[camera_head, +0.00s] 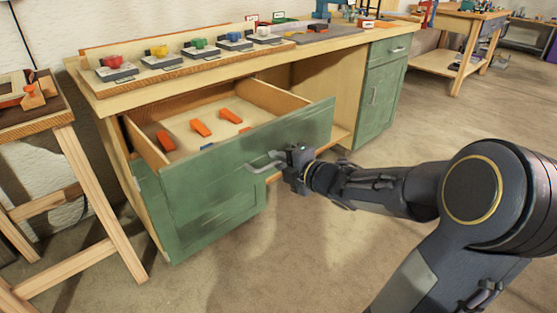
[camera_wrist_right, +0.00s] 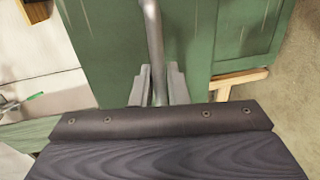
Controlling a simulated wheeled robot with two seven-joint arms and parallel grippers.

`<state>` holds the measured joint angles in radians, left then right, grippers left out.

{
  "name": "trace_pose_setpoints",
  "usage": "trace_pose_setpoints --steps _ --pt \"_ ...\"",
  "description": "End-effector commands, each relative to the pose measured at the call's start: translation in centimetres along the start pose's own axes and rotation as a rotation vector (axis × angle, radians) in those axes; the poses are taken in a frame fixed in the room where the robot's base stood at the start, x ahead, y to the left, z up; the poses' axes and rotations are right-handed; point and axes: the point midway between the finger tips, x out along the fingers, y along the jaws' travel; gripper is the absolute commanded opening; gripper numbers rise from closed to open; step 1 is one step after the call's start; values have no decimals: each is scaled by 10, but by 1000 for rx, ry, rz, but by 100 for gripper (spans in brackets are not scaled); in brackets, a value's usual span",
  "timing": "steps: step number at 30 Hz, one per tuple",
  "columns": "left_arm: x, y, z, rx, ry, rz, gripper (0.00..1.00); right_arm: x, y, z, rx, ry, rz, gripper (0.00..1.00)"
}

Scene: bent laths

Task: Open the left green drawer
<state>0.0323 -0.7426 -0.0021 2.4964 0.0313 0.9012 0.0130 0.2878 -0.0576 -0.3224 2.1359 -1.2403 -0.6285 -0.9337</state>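The left green drawer (camera_head: 245,150) is pulled well out of the wooden workbench, and its inside shows. Several orange pieces (camera_head: 201,128) and a partly hidden blue piece lie in it. Its grey bar handle (camera_head: 262,164) is on the front panel. My right gripper (camera_head: 293,165) is at the right part of this handle. In the right wrist view, the two fingers (camera_wrist_right: 159,88) are close on both sides of the handle bar (camera_wrist_right: 153,35), shut on it. My left gripper is in neither view.
A green cupboard door (camera_head: 215,218) is below the drawer, and another drawer and door (camera_head: 381,95) are at the right. A small wooden table (camera_head: 35,125) stands at the left. The floor in front is clear.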

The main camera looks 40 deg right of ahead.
Motion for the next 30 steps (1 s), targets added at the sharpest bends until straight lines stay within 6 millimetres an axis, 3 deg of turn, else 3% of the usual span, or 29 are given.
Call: trace_pose_setpoints --steps 3,13,24,30 --pt "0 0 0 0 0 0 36 0 0 0 0 0 -1 29" --pt "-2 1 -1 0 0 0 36 -4 1 0 0 -1 0 29" --pt "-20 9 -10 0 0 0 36 -63 2 1 0 -4 0 29" --pt "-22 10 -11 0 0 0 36 -78 0 0 1 -1 -1 29"
